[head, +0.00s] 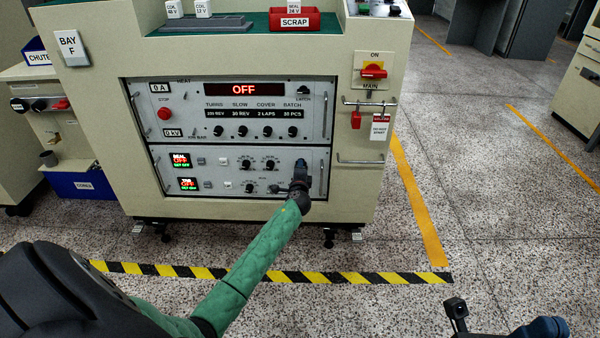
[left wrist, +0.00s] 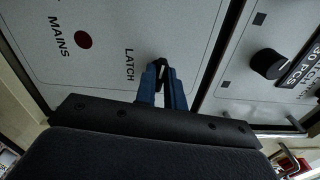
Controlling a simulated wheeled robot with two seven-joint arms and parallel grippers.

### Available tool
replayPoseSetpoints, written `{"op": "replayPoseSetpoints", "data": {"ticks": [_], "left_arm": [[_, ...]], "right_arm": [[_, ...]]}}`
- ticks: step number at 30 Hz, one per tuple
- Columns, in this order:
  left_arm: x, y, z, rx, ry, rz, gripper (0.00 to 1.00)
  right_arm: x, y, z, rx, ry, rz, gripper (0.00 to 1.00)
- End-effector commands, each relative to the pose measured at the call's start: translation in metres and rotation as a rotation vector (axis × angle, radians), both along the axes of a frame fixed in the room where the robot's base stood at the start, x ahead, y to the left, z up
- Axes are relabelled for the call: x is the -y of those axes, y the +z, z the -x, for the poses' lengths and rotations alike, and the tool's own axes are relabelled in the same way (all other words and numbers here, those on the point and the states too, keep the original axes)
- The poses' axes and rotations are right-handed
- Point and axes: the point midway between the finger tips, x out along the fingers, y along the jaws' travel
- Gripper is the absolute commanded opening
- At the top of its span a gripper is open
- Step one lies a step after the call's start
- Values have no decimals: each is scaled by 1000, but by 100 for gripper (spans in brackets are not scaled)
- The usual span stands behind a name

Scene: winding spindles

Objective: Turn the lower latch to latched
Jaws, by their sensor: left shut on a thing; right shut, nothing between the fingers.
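The cream winding cabinet has an upper grey panel and a lower grey panel (head: 225,188). My left gripper (head: 301,165) reaches the right part of the lower panel. In the left wrist view its blue fingers (left wrist: 163,88) are shut on the lower latch (left wrist: 162,68), a small dark knob beside the printed word LATCH. The fingers hide most of the latch, so I cannot tell its turn. The upper latch (head: 303,90) is a black knob at the upper panel's top right. My right gripper (head: 542,327) is shut and empty, partly cut off at the bottom right.
A handle (head: 327,172) stands at the lower panel's right edge, close to my left gripper. A red main switch (head: 373,71) and a hanging red padlock (head: 356,120) are to the right. Striped tape (head: 350,278) crosses the floor.

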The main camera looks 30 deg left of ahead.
Motion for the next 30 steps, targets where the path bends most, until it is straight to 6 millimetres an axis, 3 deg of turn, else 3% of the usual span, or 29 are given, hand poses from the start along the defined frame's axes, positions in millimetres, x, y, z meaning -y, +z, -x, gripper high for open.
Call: {"op": "replayPoseSetpoints", "data": {"ticks": [9,25,26,27,29,30], "left_arm": [[-1,-3,1,59,3,100,0],[-1,-2,1,71,2,119,0],[-1,-2,1,71,2,119,15],[-1,-2,1,71,2,119,23],[-1,-2,1,71,2,119,33],[-1,-2,1,71,2,119,33]], "right_arm": [[-4,-3,-1,13,28,-18,0],[-4,-2,-1,16,30,-17,0],[-4,-3,-1,15,31,-15,0],[-4,-3,0,14,32,-14,0],[-4,-4,0,11,33,-11,0],[-4,-5,0,10,33,-10,0]]}}
